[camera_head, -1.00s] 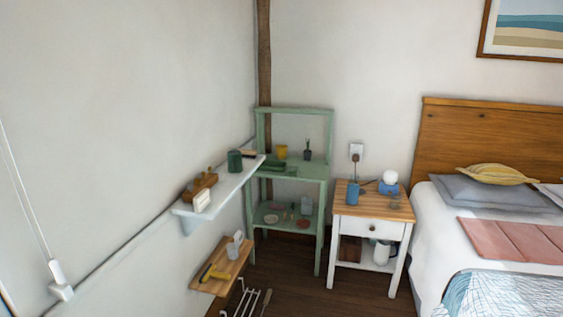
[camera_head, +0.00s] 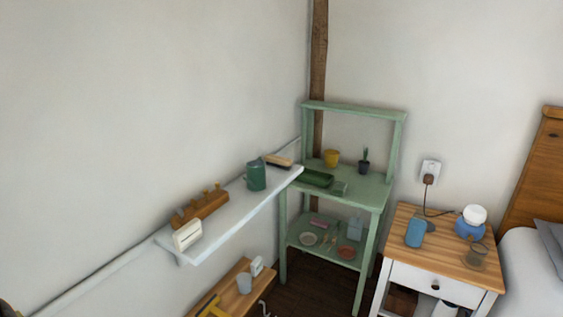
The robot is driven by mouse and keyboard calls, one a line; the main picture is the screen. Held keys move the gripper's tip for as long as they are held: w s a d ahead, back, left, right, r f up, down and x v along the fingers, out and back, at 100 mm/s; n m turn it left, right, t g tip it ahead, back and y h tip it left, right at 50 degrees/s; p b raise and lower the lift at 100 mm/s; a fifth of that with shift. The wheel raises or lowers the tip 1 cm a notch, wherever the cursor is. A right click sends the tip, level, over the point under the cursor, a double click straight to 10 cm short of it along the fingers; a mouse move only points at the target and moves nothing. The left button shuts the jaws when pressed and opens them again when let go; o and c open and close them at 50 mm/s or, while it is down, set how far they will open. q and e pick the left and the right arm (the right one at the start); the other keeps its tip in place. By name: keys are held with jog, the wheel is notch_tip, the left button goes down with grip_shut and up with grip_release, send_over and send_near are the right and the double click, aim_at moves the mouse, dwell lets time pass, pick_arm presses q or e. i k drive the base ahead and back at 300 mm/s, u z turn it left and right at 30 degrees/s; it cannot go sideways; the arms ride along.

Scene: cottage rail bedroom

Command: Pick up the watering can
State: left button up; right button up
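A dark green can-shaped vessel (camera_head: 256,175), which looks like the watering can, stands upright on the white wall shelf (camera_head: 215,232), toward its far end. A small spout or handle shows at its upper left; finer detail is too small to tell. A white jug-like thing (camera_head: 444,309) on the nightstand's lower level is cut off by the bottom edge of the picture. Neither of my grippers shows in the head view, so nothing of them can be seen near the vessel.
A wooden peg rack (camera_head: 201,207) and a small white block (camera_head: 187,234) share the shelf, with a brush (camera_head: 279,161) behind the vessel. The green potting bench (camera_head: 365,190), nightstand (camera_head: 401,272) and lower wooden shelf (camera_head: 229,293) stand close by.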

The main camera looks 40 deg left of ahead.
aim_at(256, 169)
jog(key=i, duration=2.05)
jog(key=u, duration=2.55)
jog(key=i, duration=0.15)
jog(key=u, duration=0.05)
